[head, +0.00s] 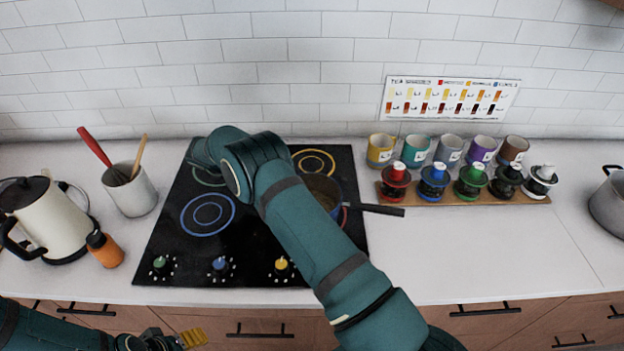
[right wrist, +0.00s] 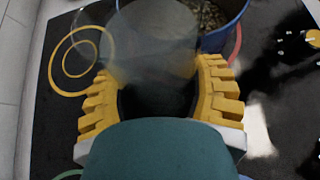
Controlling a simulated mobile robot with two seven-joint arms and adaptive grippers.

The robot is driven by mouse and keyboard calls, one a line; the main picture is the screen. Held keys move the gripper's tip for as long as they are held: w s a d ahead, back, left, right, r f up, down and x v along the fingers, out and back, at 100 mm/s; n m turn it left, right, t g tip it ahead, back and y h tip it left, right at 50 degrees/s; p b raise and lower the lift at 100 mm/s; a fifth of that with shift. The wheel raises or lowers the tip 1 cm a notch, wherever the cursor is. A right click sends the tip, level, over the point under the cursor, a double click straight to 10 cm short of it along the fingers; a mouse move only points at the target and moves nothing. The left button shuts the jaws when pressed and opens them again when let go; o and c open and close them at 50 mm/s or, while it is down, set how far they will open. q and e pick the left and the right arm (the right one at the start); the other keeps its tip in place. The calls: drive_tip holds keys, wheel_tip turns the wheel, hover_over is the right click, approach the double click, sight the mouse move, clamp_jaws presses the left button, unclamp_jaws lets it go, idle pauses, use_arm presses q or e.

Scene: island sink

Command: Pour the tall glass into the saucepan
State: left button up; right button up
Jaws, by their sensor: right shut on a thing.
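The saucepan (head: 322,187) sits on the right side of the black cooktop in the head view, partly hidden by my right arm, its dark handle pointing right. In the right wrist view the saucepan (right wrist: 237,28) is blue and holds grainy brownish contents. My right gripper (right wrist: 158,88) is shut on the tall glass (right wrist: 155,45), which is clear and greyish. The glass is beside the pan and overlaps its rim in this view; I cannot tell if they touch. The arm hides this gripper and glass in the head view. My left gripper (head: 190,338) is low at the bottom left, its opening unclear.
The cooktop (head: 165,245) has coloured rings and knobs. A kettle (head: 55,215), an orange bottle (head: 104,250) and a utensil crock (head: 132,190) stand left. Several mugs and a wooden rack (head: 470,197) of coloured-topped jars stand right. A metal pot (head: 608,205) is far right. The front-right counter is clear.

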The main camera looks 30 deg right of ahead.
drive_tip(key=shift+s+d+r+t+y+p, duration=0.15)
drive_tip(key=shift+r+t+y+p, duration=0.15)
drive_tip(key=shift+r+t+p, duration=0.15)
drive_tip(key=shift+s+d+r+t+y+p, duration=0.15)
drive_tip(key=shift+r+t+y+p, duration=0.15)
drive_tip(key=shift+r, duration=0.25)
drive_tip(key=shift+s+r+t+y+p, duration=0.1)
drive_tip(key=shift+r+t+y+p, duration=0.15)
drive_tip(key=shift+r+y+p, duration=0.2)
use_arm(q)
drive_tip(key=shift+a+r, duration=0.1)
drive_tip(key=shift+r, duration=1.8)
use_arm(e)
drive_tip(key=shift+s+d+r+t, duration=0.15)
drive_tip(key=shift+r+t, duration=0.15)
drive_tip(key=shift+r, duration=0.3)
use_arm(q)
drive_tip(key=shift+f, duration=0.15)
use_arm(e)
drive_tip(key=shift+s+r+m+y, duration=0.1)
drive_tip(key=shift+m+y, duration=0.2)
drive_tip(key=shift+y, duration=0.05)
use_arm(q)
drive_tip(key=shift+f+b, duration=0.3)
drive_tip(key=shift+b, duration=0.1)
use_arm(e)
drive_tip(key=shift+s+d+r+t+y, duration=0.2)
drive_tip(key=shift+d+r+t+y, duration=0.1)
drive_tip(key=shift+t, duration=0.2)
